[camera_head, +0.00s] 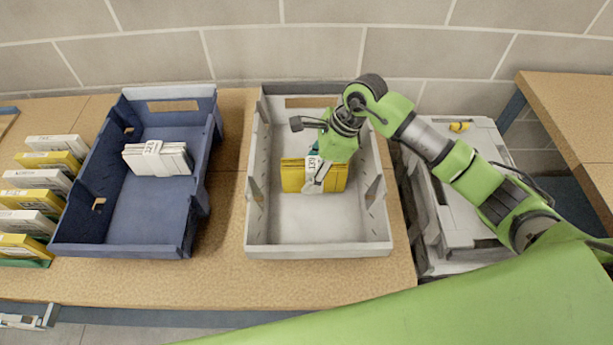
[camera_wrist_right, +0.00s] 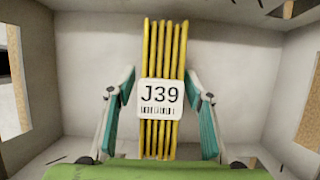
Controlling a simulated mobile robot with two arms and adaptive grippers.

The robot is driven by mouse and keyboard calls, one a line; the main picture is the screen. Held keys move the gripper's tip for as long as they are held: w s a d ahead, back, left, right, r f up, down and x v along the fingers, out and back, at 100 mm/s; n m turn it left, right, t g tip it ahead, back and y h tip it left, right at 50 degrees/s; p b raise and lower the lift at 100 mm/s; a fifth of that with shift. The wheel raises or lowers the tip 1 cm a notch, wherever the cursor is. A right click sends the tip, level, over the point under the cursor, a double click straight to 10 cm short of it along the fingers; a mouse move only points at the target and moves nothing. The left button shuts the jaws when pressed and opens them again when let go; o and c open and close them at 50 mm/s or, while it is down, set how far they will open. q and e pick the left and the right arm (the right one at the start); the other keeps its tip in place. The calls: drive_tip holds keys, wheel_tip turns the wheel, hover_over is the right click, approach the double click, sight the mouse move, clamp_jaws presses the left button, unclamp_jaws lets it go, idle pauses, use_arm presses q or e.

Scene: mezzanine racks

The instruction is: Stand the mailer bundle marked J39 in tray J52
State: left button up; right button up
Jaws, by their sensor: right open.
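The yellow mailer bundle (camera_head: 335,179), with a white band marked J39 that reads clearly in the right wrist view (camera_wrist_right: 160,97), stands on edge inside the grey tray (camera_head: 320,249). My right gripper (camera_head: 316,160) is over it. In the right wrist view the open fingers (camera_wrist_right: 160,76) are on both sides of the bundle, with a gap on each side. No J52 mark is readable on any tray, so I cannot tell which one is J52. My left gripper is not in view.
A blue tray (camera_head: 125,250) to the left holds a white banded bundle (camera_head: 158,160). Several white and yellow packs (camera_head: 35,200) stand in a row at the far left. Grey crates (camera_head: 470,195) stand to the right under my arm. A block wall (camera_head: 250,50) is behind.

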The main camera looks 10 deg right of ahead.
drive_tip(key=b+v, duration=0.1)
drive_tip(key=v, duration=0.8)
drive_tip(key=shift+s+d+r, duration=0.1)
drive_tip(key=shift+d+r, duration=0.05)
drive_tip(key=shift+r, duration=0.1)
